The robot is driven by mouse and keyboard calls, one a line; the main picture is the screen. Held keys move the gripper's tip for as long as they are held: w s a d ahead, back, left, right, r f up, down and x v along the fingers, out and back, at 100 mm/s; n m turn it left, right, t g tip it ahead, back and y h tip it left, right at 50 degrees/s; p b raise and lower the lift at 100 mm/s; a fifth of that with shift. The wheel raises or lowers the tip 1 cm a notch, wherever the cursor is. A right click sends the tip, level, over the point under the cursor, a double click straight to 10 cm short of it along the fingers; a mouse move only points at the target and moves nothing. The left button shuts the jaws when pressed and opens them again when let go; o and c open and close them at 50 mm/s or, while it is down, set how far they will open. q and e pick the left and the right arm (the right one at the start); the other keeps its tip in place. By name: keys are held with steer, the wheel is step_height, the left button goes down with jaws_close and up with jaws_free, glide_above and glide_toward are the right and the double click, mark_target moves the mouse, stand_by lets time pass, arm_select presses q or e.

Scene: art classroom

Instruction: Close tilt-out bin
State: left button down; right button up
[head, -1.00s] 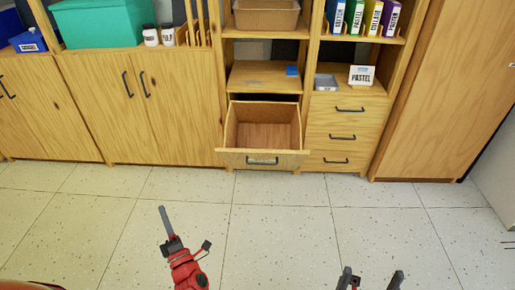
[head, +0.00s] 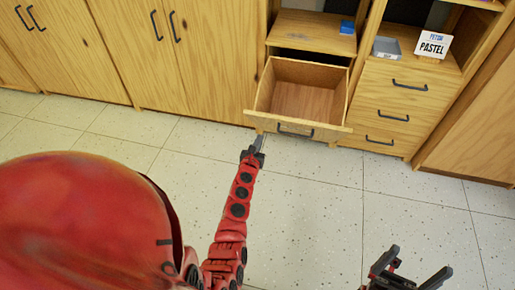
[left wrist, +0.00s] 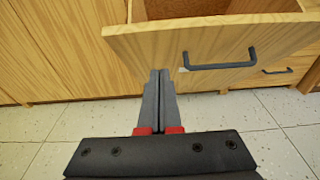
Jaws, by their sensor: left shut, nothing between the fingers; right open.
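The tilt-out bin (head: 340,130) is a wooden box front tilted outward from the cabinet, with an empty wooden inside and a dark bar handle (head: 295,132). It also shows in the left wrist view (left wrist: 130,48), with its front panel across the top. My left gripper (head: 258,141) is shut and empty, low at the left end of the bin's front; in the left wrist view its fingertips (left wrist: 160,74) overlap the panel left of the handle. I cannot tell whether they touch it. My right gripper (head: 413,272) is open and empty over the floor at the lower right.
Three closed drawers (head: 400,105) stand right of the bin. Closed cabinet doors (head: 150,50) stand to its left. A blue block (head: 347,27), a grey tray (head: 386,48) and a "PASTEL" sign (head: 433,44) rest above. The tiled floor in front is clear.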

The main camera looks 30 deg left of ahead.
mark_target(265, 118)
arm_select(q)
steer(key=shift+w+a+r, duration=0.3)
steer(key=shift+w, duration=0.75)
steer(key=shift+w+a+r, duration=0.3)
steer(key=shift+w, duration=0.7)
steer(key=shift+w+a+r, duration=0.3)
steer(key=shift+w, duration=0.75)
